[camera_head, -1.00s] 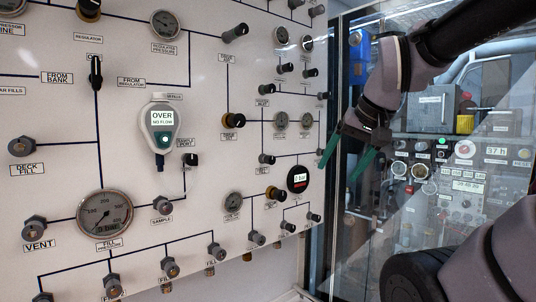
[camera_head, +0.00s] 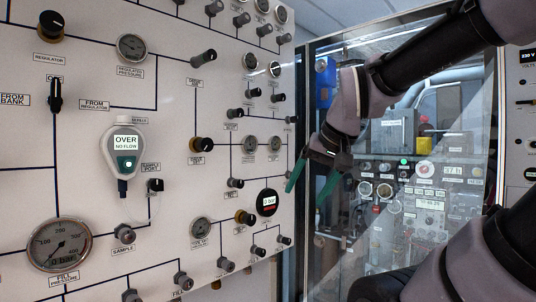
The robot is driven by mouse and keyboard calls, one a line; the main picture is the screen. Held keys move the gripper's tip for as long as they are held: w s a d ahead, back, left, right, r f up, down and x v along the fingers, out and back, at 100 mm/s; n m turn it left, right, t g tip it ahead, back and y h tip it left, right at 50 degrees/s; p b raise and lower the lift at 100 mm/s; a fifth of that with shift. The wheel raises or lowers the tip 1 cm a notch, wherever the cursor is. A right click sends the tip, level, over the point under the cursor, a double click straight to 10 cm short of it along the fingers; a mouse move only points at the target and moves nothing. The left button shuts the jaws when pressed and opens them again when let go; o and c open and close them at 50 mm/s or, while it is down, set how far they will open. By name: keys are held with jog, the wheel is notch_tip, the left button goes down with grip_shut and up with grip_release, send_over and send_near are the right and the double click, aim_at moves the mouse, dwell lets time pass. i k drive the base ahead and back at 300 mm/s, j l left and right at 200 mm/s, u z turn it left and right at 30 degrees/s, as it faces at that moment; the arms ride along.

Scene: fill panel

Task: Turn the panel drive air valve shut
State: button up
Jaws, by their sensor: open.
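The white fill panel (camera_head: 95,95) carries several black knobs joined by dark lines. One dark lever knob (camera_head: 203,57) sits at its upper middle with a small label below that looks like "DRIVE AIR", though it is too small to read surely. A brass-collared knob (camera_head: 203,145) sits lower on the same line, its label also hard to read. My gripper (camera_head: 312,183) has two green fingers, spread apart with nothing between them. It hangs in front of the panel's right edge, to the right of both knobs. It appears clear of the panel, though the exact gap is hard to judge.
A grey handheld meter (camera_head: 125,155) reading "OVER NO FLOW" hangs on the panel. A large fill pressure gauge (camera_head: 59,245) is at lower left. A round black "0 bar" display (camera_head: 267,202) is near the gripper. A clear glass-like screen (camera_head: 400,250) stands at right behind my arm.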

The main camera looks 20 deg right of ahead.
aim_at(210, 55)
jog(key=i+l+u, duration=0.15)
jog(key=l, duration=0.2)
jog(key=i+l+u, duration=0.1)
jog(key=i+l, duration=0.15)
jog(key=l, duration=0.15)
jog(key=i+l+u, duration=0.15)
jog(key=l, duration=0.2)
jog(key=i+l+u, duration=0.1)
jog(key=l, duration=0.3)
jog(key=i, duration=0.1)
